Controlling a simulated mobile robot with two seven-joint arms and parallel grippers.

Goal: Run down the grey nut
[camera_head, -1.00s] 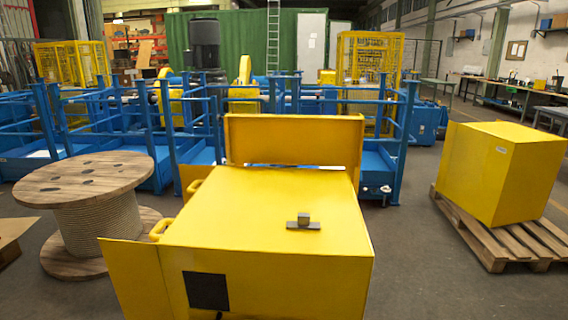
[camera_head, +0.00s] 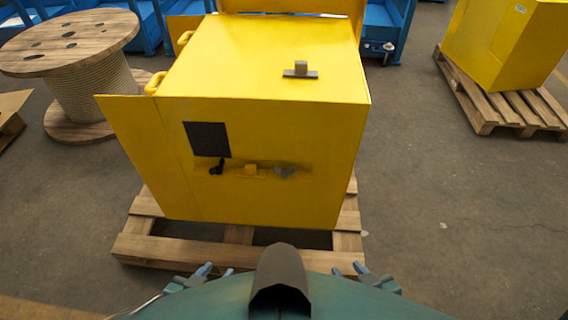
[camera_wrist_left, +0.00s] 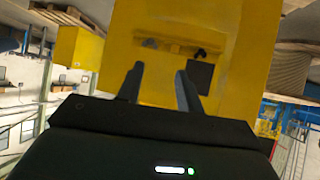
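I cannot make out the grey nut for certain. A small grey part (camera_head: 285,172) sits at the right of a recess in the front of the yellow box (camera_head: 270,205), beside a yellow block (camera_head: 251,169) and a black fitting (camera_head: 217,167). In the left wrist view these parts are small and upside down. My left gripper (camera_head: 216,270) is low in front of the box. In the left wrist view its fingers (camera_wrist_left: 158,76) are apart with nothing between them. My right gripper (camera_head: 348,269) is also low in front, its tips apart and empty. Both are clear of the box.
A grey block on a plate (camera_head: 300,70) lies on the box top. The box stands on a wooden pallet (camera_head: 150,248). A cable reel (camera_head: 70,42) is at the left and another yellow box (camera_head: 500,45) at the right. The floor (camera_head: 430,200) at right is clear.

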